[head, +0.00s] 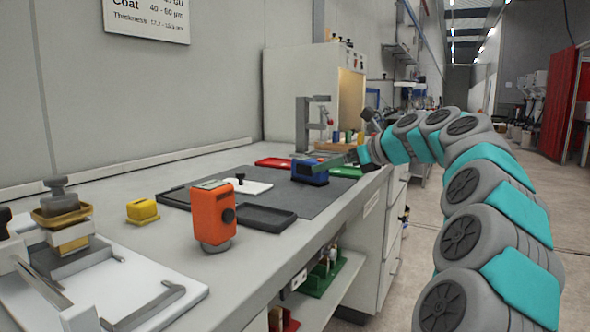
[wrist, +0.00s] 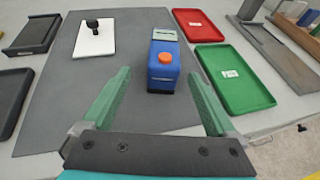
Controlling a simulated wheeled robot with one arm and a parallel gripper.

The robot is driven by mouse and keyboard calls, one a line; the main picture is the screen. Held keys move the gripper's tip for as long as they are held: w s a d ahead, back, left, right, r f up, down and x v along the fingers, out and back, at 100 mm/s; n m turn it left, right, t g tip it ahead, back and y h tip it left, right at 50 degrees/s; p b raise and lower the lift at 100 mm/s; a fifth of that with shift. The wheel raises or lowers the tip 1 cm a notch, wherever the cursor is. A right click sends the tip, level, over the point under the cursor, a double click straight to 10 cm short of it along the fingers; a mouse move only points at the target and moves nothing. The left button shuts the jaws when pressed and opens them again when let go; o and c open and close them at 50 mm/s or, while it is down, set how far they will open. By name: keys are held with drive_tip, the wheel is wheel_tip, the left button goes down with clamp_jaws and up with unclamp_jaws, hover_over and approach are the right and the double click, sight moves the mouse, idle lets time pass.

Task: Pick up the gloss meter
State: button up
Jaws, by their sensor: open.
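A blue box-shaped device with an orange button and a small grey-green display, which looks like the gloss meter (wrist: 163,77), stands on a dark grey mat (wrist: 82,110). In the head view the blue device (head: 311,175) is at the mat's far right part, beside the end of my arm. My gripper (wrist: 158,74) is open, with its two green fingers spread and empty. In the wrist view the device lies ahead of and between the fingertips. I cannot tell the exact height gap. In the head view my gripper (head: 345,159) is partly hidden by the device and arm.
A red tray (wrist: 199,25) and a green tray (wrist: 234,78) lie right of the device. A white plate with a black-knobbed tool (wrist: 94,38) and black trays (wrist: 10,100) lie left. An orange device (head: 211,214) and a yellow block (head: 142,211) stand nearer on the bench.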

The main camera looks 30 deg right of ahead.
sight(309, 168)
drive_tip(key=x, duration=0.8)
drive_tip(key=shift+w+d+r, duration=0.15)
drive_tip(key=shift+w+r, duration=0.15)
clamp_jaws()
idle(0.5)
